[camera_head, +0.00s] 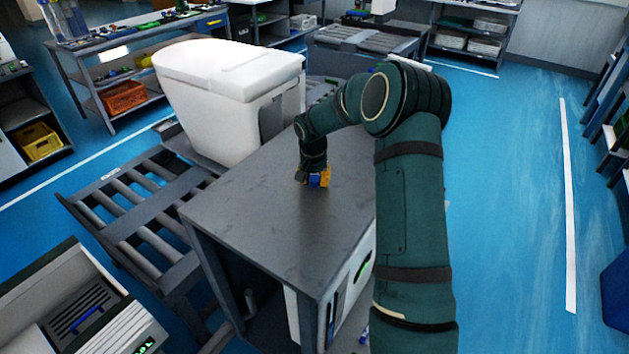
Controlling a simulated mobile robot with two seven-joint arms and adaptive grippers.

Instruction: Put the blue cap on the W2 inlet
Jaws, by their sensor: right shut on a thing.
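My right arm reaches in from the right over the grey table (255,205). Its gripper (318,180) points down near the far part of the tabletop and is shut on a small blue cap (314,181). Yellow parts show beside the cap at the fingertips. I cannot tell whether the cap touches the table. The white toilet (225,95) stands behind and to the left of the gripper, apart from it. The W2 inlet cannot be made out in this view. My left gripper is not in view.
A roller conveyor (140,215) runs left of the table. A grey machine with a slotted tray (85,310) is at the lower left. Shelves with an orange crate (123,98) stand at the back left. The near tabletop is bare, and blue floor lies open at the right.

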